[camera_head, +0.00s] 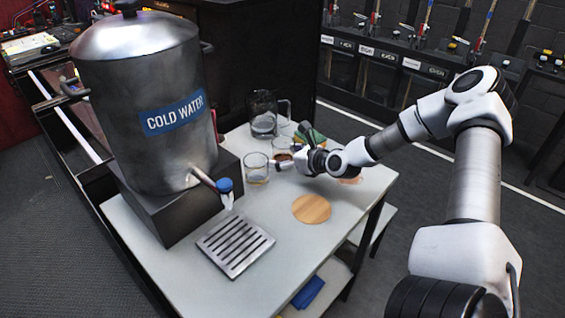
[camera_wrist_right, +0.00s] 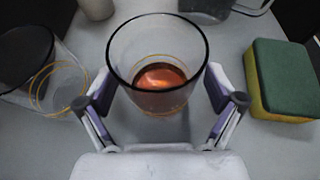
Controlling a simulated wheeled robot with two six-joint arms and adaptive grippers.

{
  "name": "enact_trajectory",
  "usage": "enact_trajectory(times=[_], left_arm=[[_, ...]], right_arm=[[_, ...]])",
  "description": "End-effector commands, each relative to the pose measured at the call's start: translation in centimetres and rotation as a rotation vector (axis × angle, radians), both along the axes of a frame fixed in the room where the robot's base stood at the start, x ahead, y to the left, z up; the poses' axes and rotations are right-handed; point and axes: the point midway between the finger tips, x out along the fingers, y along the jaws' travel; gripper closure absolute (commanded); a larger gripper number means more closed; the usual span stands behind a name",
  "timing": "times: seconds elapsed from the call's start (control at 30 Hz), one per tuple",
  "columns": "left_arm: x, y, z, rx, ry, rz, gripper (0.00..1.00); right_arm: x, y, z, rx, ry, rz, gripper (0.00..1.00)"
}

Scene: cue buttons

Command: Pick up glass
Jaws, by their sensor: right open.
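A clear glass (camera_wrist_right: 157,60) with a little amber-brown liquid in it stands upright between the open fingers of my right gripper (camera_wrist_right: 165,108) in the right wrist view. The fingers are on either side of its lower part, and I cannot tell whether they touch it. In the head view this glass (camera_head: 283,154) is partly hidden by my right gripper (camera_head: 287,164). A second clear glass (camera_head: 256,168) stands just left of it on the white table; it also shows at the left of the right wrist view (camera_wrist_right: 62,85). My left gripper does not show.
A steel cold water dispenser (camera_head: 140,100) with a blue-topped tap stands at the left above a slotted drip tray (camera_head: 235,245). A glass pitcher (camera_head: 264,122) is behind the glasses. A green and yellow sponge (camera_wrist_right: 283,80) lies to the right. A round wooden coaster (camera_head: 311,209) lies in front.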

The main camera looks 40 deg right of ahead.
Motion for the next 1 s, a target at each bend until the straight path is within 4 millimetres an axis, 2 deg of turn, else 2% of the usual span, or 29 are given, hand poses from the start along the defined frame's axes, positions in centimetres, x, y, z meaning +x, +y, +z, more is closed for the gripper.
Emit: enact_trajectory(times=[0.03, 0.27, 0.47, 0.5, 0.83, 1.0], left_arm=[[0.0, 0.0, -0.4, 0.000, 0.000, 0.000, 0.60], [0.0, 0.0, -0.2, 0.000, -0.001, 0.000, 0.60], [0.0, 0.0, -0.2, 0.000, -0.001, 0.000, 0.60], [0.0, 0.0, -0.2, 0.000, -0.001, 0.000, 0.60], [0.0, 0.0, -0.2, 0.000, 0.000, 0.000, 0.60], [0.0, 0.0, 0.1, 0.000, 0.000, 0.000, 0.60]], right_arm=[[0.3, 0.1, -0.4, -0.003, 0.001, 0.003, 0.07], [0.4, 0.1, -0.1, 0.003, 0.000, 0.001, 0.07], [0.4, 0.1, -0.1, 0.003, 0.000, 0.001, 0.74], [0.4, 0.1, -0.1, 0.003, 0.000, 0.001, 0.81], [0.4, 0.1, 0.0, 0.003, 0.000, 0.001, 0.81], [0.5, 0.1, 0.7, 0.002, -0.002, -0.001, 0.82]])
